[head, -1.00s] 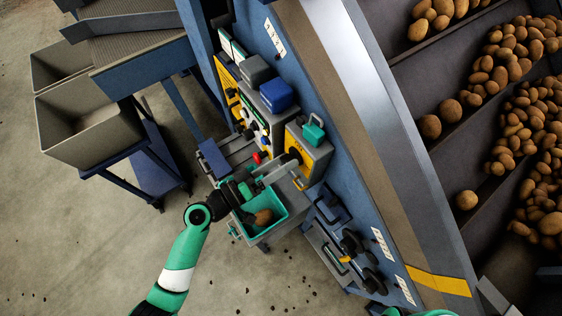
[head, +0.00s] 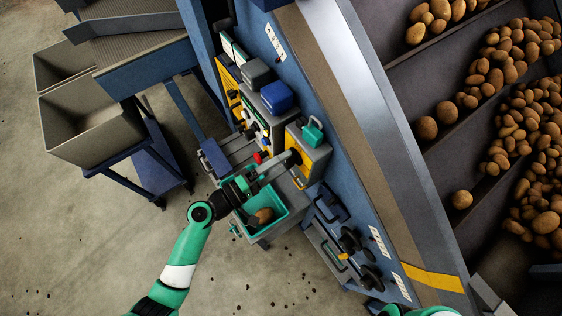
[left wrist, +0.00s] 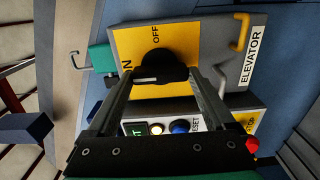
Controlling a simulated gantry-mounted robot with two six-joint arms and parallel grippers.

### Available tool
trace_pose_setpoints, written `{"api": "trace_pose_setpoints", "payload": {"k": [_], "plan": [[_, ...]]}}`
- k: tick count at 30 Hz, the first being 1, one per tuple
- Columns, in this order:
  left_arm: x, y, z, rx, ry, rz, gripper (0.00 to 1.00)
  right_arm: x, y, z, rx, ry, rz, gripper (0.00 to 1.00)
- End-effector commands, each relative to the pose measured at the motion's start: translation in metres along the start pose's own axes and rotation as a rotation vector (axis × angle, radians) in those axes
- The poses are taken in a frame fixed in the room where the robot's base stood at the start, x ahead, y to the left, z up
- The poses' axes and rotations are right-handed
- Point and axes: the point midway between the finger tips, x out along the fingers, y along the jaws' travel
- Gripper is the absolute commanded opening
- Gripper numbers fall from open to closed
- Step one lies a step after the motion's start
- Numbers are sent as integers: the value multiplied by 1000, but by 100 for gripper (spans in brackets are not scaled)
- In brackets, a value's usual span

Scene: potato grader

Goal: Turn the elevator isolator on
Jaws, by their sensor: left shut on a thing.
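The elevator isolator (head: 317,153) is a grey box with a yellow face on the blue machine side. In the left wrist view its yellow plate (left wrist: 187,40) bears OFF and a partly hidden ON, beside an ELEVATOR label (left wrist: 254,56). Its black rotary knob (left wrist: 165,63) sits between the fingers of my left gripper (left wrist: 158,82). My left gripper (head: 284,164) is shut on this knob. A short white mark shows on the knob's near edge; I cannot tell surely which position it indicates. My right gripper is out of view.
A teal padlock (head: 313,131) is on the isolator box. Push buttons, including a blue one (left wrist: 180,127), lie close to the fingers. Other control boxes stand above.

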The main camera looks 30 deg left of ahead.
Motion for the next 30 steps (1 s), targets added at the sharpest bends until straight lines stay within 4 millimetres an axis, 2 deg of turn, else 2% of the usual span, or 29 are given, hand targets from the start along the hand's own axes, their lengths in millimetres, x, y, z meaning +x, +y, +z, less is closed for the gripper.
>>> {"api": "trace_pose_setpoints", "payload": {"k": [15, 16, 17, 26, 30], "plan": [[0, 0, 0, -22, 1, 1, 32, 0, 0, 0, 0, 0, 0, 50], [0, 0, 0, -23, 1, 1, 93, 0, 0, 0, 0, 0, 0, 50], [0, 0, 0, -22, 1, 1, 98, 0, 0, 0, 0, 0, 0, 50], [-2, 0, 1, -19, -2, 0, 100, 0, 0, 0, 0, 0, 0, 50], [-14, -1, 7, -20, -19, -1, 100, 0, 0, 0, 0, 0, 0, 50]]}}
